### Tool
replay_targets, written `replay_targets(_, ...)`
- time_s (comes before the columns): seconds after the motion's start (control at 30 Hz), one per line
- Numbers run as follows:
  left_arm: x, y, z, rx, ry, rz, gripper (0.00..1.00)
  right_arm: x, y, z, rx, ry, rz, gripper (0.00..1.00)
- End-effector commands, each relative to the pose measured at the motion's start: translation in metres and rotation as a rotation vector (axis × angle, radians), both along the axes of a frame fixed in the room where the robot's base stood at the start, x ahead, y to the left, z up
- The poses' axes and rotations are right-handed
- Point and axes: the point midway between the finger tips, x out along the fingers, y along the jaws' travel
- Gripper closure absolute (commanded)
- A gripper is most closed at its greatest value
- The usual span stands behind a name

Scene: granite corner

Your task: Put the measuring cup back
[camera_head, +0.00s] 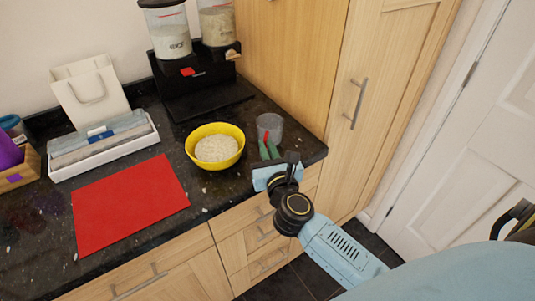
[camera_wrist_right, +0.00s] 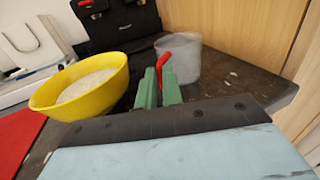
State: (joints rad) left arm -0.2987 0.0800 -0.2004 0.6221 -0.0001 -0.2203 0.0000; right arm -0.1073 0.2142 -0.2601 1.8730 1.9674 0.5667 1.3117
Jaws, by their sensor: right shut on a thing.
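The measuring cup (camera_head: 270,125) is a clear grey cup with a red handle, at the right end of the counter beside the yellow bowl. In the right wrist view the cup (camera_wrist_right: 180,62) appears upright, just beyond my fingers. My right gripper (camera_head: 269,148) reaches in from the front right. Its green fingertips (camera_wrist_right: 158,86) are shut on the red handle. I cannot tell whether the cup's base touches the counter. My left gripper is not in view.
A yellow bowl (camera_head: 239,138) of rice stands left of the cup. A black dispenser stand (camera_head: 200,103) with two clear containers is behind. A red mat (camera_head: 128,205), white tray (camera_head: 105,160) and white bag (camera_head: 90,92) lie left. Tall wooden cupboards (camera_head: 290,60) border the counter's right.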

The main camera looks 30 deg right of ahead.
Motion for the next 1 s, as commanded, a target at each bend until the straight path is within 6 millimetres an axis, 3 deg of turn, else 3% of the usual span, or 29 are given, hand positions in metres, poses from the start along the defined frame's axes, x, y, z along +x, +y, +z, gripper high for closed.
replay_targets(0.4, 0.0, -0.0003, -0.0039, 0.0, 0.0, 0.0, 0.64, 0.0001, 0.0003, -0.0055, 0.001, -0.001, 0.0, 1.0)
replay_targets(0.43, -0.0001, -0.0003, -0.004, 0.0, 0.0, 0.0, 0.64, 0.0001, 0.0002, -0.0059, 0.001, 0.0, 0.0, 0.91)
replay_targets(0.6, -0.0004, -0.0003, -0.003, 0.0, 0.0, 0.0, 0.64, 0.0001, 0.0002, -0.0048, 0.001, -0.001, 0.0, 0.7)
replay_targets(1.0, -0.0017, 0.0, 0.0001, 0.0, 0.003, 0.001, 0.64, -0.0039, 0.0013, -0.0008, 0.001, 0.001, 0.001, 0.7)
